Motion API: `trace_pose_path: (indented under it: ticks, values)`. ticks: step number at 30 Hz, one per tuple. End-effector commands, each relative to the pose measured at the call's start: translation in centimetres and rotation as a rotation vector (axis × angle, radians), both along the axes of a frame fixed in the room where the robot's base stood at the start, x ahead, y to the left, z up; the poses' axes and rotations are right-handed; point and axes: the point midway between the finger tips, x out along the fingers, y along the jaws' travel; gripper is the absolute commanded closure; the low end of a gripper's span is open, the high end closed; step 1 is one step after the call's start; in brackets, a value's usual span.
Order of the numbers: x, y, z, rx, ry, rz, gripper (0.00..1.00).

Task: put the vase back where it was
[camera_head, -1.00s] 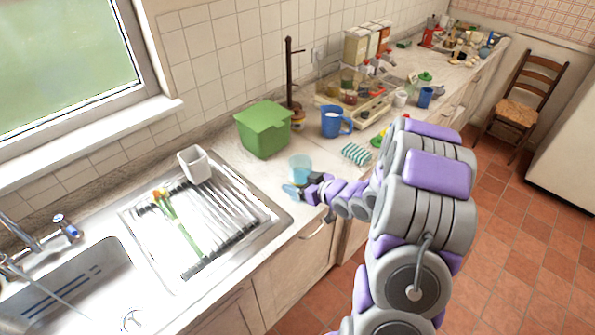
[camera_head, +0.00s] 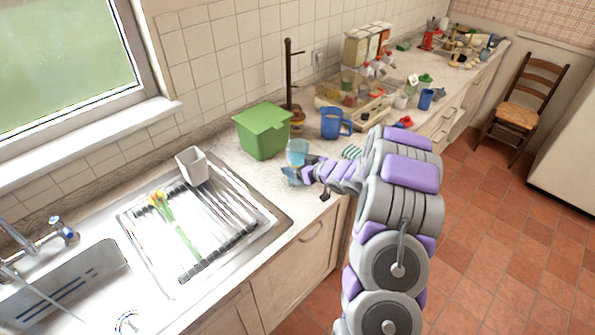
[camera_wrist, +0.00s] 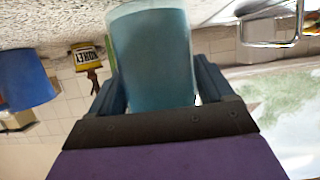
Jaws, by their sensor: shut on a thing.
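The vase (camera_head: 297,152) is a translucent light-blue tumbler shape, near the counter's front edge in the head view, right of the sink. My gripper (camera_head: 291,176) is at its near side. In the wrist view the vase (camera_wrist: 150,55) fills the space between the two dark blue fingers of my gripper (camera_wrist: 158,85), which is shut on it. That view appears upside down. Whether the vase's base touches the counter is hidden by the gripper. Orange-yellow tulips (camera_head: 175,225) lie on the drying rack.
A green lidded box (camera_head: 262,131) stands just behind the vase, and a blue pitcher (camera_head: 333,123) to its right. A white container (camera_head: 192,165) stands at the rack's back edge. The sink (camera_head: 70,290) is at left. A small patch of bare counter (camera_head: 240,168) lies left of the vase.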

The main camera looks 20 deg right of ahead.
Motion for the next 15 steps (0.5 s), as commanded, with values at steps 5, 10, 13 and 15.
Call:
trace_pose_path:
  ticks: [5,10,13,15]
  values:
    - [0.04,-0.08,-1.83,0.001,-0.004,-0.001,0.61]
    - [0.02,-0.07,-1.70,0.000,-0.004,-0.001,0.61]
    - [0.01,-0.06,-1.78,0.001,-0.003,-0.001,0.61]
    - [0.00,-0.06,-1.89,-0.001,-0.002,-0.001,0.16]
